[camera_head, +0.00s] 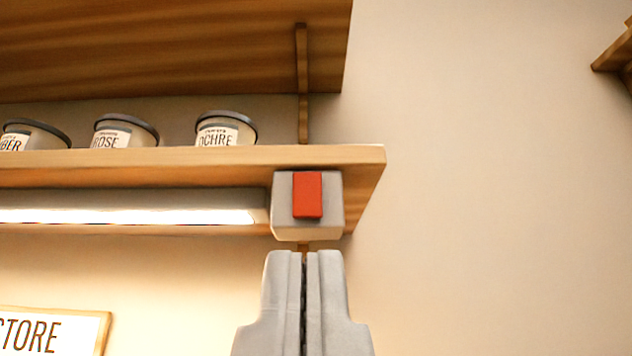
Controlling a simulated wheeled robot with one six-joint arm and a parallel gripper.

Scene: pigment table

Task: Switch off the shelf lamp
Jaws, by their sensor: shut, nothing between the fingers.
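The shelf lamp (130,214) is a long grey bar under the lower shelf, and its tube glows bright. At its right end is a grey switch box (282,222) with a red rocker switch (307,195) on its front face. My gripper (304,256) is at the bottom middle, its two grey fingers together and empty. The fingertips show just below the switch box in the picture, and I see no contact with it. The depth gap between them is hard to tell.
The lower wooden shelf (200,158) carries several lidded jars, among them one labelled OCHRE (226,129). An upper shelf (170,45) hangs above. A framed sign (50,330) is at lower left. Bare wall (490,200) lies to the right, with another wooden piece (615,55) at upper right.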

